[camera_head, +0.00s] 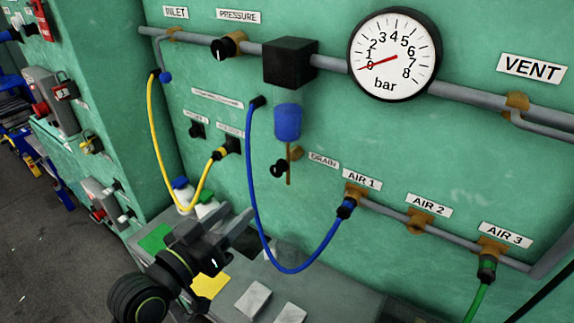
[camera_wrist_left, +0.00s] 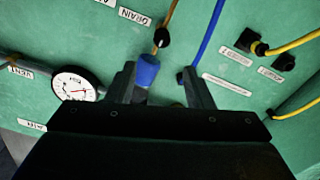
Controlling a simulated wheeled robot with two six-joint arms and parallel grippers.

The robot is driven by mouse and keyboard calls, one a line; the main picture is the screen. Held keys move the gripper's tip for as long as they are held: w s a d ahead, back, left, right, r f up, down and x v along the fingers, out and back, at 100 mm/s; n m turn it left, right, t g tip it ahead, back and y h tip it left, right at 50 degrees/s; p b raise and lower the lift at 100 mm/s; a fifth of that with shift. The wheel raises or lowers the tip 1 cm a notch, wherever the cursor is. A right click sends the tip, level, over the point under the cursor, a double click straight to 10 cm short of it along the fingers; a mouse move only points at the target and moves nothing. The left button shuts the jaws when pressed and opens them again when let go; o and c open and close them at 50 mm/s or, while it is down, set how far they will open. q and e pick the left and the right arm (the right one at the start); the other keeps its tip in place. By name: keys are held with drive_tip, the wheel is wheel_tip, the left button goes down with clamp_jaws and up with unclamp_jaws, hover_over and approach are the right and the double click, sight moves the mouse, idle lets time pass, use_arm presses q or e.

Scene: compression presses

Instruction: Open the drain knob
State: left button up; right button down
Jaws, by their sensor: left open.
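The drain knob (camera_head: 279,168) is a small black knob on a brass fitting, under a blue filter bowl (camera_head: 288,122) and left of the DRAIN label (camera_head: 323,160). In the left wrist view, which looks upside down, the black knob (camera_wrist_left: 162,38) is beyond the fingertips, near the blue bowl (camera_wrist_left: 146,70). My left gripper (camera_head: 240,224) is open and empty, below and left of the knob and apart from it. Its two fingers (camera_wrist_left: 160,80) show spread in the wrist view. My right gripper is not in view.
A blue hose (camera_head: 290,270) loops from the panel to the AIR 1 outlet (camera_head: 353,192), hanging close to the knob and my left gripper. A yellow hose (camera_head: 155,140) hangs at the left. A grey bench (camera_head: 340,300) with bottles and coloured cards lies below.

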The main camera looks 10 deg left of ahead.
sight(275, 174)
use_arm(q)
drive_tip(key=p+x, duration=0.2)
drive_tip(key=x, duration=1.4)
drive_tip(key=shift+a+p, duration=0.15)
drive_tip(key=shift+p, duration=0.2)
drive_tip(key=shift+w+d, duration=0.2)
drive_tip(key=shift+w, duration=0.4)
drive_tip(key=c, duration=1)
drive_tip(key=shift+f, duration=0.1)
